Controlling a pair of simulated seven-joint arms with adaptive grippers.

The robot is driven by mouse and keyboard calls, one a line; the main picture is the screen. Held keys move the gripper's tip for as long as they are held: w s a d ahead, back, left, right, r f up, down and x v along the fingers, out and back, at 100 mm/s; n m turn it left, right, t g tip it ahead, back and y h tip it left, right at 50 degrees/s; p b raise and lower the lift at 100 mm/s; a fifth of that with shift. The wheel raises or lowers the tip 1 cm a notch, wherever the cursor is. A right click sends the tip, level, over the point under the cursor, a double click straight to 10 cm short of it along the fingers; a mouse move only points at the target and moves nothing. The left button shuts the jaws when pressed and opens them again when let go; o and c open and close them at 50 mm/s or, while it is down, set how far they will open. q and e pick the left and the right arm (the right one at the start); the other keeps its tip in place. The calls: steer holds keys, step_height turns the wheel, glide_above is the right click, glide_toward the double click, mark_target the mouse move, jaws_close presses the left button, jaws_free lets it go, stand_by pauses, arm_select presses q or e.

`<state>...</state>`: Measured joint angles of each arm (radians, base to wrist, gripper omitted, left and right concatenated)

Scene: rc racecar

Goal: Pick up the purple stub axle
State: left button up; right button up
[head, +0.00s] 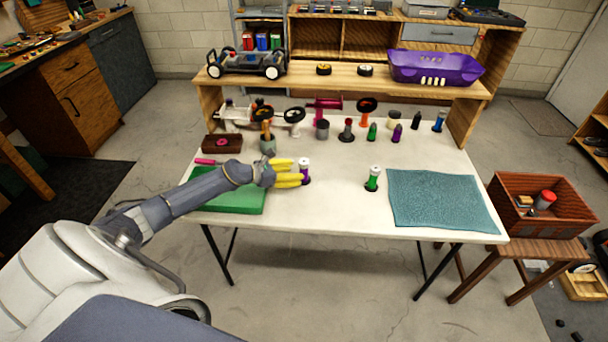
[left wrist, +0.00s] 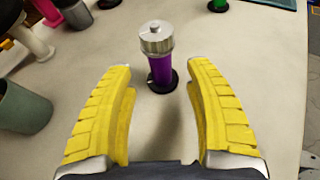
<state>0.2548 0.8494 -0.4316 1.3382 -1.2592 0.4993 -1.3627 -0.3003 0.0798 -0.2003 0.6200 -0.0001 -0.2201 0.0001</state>
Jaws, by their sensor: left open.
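The purple stub axle (head: 304,171) stands upright on the white table, with a silver cap on top and a dark round base. In the left wrist view the purple stub axle (left wrist: 161,68) stands ahead of the fingertips, near the middle of the gap. My left gripper (head: 301,172), with yellow fingers, is open and empty; it also shows in the left wrist view (left wrist: 163,75). In the head view its fingertips are just left of the axle. I cannot tell if they touch it. My right gripper is not in view.
A green stub axle (head: 373,178) stands to the right, beside a blue-teal mat (head: 440,200). A green mat (head: 237,202) lies under my left forearm. A row of small parts, including a grey cup (left wrist: 22,108), stands behind. The table between the axles is clear.

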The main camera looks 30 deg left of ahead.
mark_target(305, 172)
arm_select(q)
steer(key=shift+x, duration=2.7)
steer(key=shift+c, duration=0.2)
jaws_close()
